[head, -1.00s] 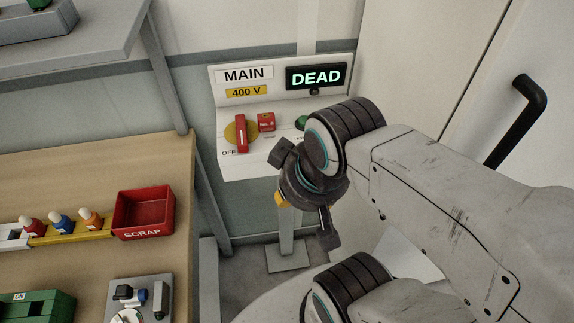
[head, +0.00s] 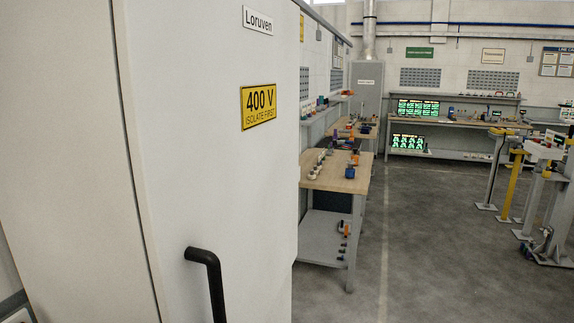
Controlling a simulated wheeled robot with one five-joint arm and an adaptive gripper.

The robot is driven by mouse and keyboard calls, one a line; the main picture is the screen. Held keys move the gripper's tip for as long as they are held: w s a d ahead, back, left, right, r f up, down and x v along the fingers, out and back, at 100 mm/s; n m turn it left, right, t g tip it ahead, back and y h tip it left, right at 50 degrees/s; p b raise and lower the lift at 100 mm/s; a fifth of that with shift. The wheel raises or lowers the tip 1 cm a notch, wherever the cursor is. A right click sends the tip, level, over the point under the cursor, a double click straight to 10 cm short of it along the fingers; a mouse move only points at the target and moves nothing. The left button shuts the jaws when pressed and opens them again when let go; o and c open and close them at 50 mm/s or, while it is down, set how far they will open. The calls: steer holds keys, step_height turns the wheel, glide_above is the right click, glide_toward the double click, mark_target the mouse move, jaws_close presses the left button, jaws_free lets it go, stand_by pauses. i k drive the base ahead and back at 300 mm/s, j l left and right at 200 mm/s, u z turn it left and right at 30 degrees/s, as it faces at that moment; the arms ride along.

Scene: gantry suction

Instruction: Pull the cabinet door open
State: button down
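The cabinet door (head: 200,130) is a tall pale panel at the left of the head view. It looks shut, with a thin seam along its left edge. A black bar handle (head: 211,275) sticks out low on the door, and its lower end is cut off by the picture's bottom edge. The door bears a "Loruven" label (head: 258,20) and a yellow "400 V isolate first" sign (head: 259,107). My gripper is not in this view, so its state and its distance from the handle are hidden.
Wooden-topped workbenches (head: 331,178) with small parts stand beyond the cabinet's right side. A back bench with lit green displays (head: 419,108) lines the far wall. Metal stands (head: 510,178) are at the right. The grey floor (head: 440,250) between is clear.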

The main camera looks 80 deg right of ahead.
mark_target(210, 88)
steer(key=z, duration=2.3)
steer(key=l+u, duration=0.2)
steer(key=u, duration=0.2)
